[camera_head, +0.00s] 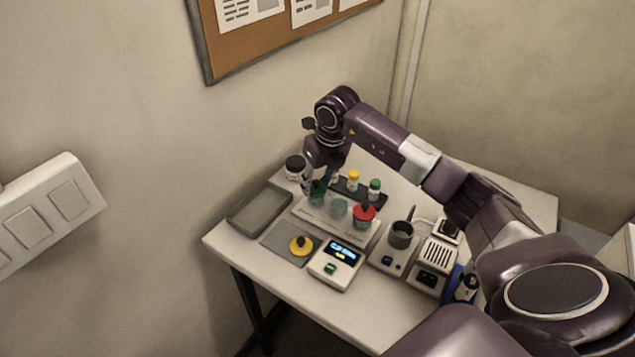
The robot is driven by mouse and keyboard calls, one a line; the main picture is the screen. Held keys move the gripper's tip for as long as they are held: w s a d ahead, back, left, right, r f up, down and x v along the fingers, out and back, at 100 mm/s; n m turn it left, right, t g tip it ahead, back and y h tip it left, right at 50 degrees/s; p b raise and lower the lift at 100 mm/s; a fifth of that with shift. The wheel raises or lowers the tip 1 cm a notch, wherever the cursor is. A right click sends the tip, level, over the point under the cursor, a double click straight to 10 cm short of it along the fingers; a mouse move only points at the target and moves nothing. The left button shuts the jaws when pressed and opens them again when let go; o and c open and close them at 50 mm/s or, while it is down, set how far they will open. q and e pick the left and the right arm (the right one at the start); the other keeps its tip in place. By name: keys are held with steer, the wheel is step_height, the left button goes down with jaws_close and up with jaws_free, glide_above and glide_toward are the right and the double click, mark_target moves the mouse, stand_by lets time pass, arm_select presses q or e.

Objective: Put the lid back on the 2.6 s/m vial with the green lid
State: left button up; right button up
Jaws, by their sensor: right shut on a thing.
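My right gripper (317,184) reaches down from above at the left end of a pale holder (331,225). It is shut on what looks like the green lid (317,197), at the holder's left vial. The fingers and the small size hide whether the lid touches the vial. In the middle of the holder a pale green vial (339,208) stands without a visible lid. At the right end a vial has a red lid (364,214). A yellow lid (301,246) with a dark knob lies on a grey mat. No 2.6 label is readable. My left gripper is out of view.
A meter (339,263) with a lit display stands in front of the holder. An empty grey tray (259,211) lies left. A dark rack (354,192) with yellow- and green-capped bottles and a black-lidded jar (295,167) stand behind. A beaker device (397,252) stands right.

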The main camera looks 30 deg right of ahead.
steer(key=o, duration=1.4)
steer(key=shift+r+p, duration=2.2)
steer(key=shift+r, duration=1.35)
steer(key=shift+c, duration=0.4)
jaws_close()
